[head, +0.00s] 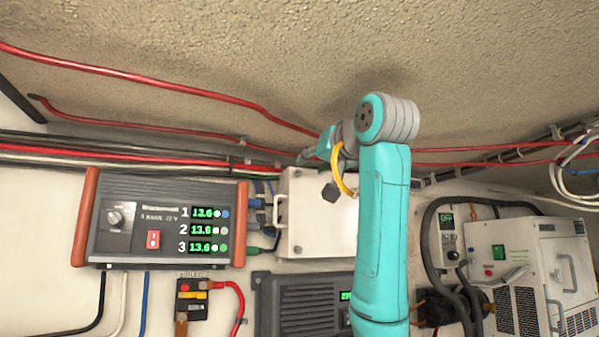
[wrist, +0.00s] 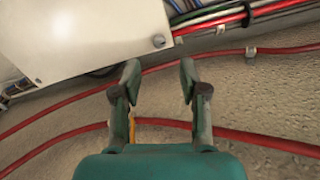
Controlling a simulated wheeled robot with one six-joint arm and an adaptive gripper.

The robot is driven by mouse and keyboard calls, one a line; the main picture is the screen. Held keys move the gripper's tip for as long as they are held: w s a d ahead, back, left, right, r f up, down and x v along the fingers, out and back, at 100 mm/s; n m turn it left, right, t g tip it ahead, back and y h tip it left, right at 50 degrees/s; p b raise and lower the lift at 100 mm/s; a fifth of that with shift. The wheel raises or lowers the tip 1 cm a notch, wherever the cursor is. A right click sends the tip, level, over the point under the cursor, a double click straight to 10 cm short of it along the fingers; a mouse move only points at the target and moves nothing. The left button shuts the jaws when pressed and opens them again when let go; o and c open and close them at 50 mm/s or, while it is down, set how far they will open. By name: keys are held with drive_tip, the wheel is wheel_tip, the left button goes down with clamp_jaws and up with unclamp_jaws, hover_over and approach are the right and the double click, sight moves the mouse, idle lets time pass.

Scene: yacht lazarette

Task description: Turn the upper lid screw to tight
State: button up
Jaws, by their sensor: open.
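A white box (head: 320,215) with a flat lid and a handle on its left side is on the wall in the head view. One lid screw (head: 298,250) shows near its lower left corner; the upper part is close to my gripper. In the wrist view the white lid (wrist: 80,40) fills the upper left, with a round screw (wrist: 158,41) at its corner by the cables. My gripper (wrist: 159,72) is open and empty, its two fingers apart, just short of that screw in the picture. In the head view my gripper (head: 306,156) is beside the box's upper edge, partly hidden by my arm.
Red cables (head: 170,85) and a dark cable bundle (head: 120,150) run along the wall above the box. A charger panel (head: 165,220) with green readouts is at left, a dark grey unit (head: 305,305) below, and a white machine (head: 535,275) at right.

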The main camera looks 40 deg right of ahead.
sight(299, 172)
drive_tip(key=x, duration=0.7)
drive_tip(key=shift+c, duration=0.2)
clamp_jaws()
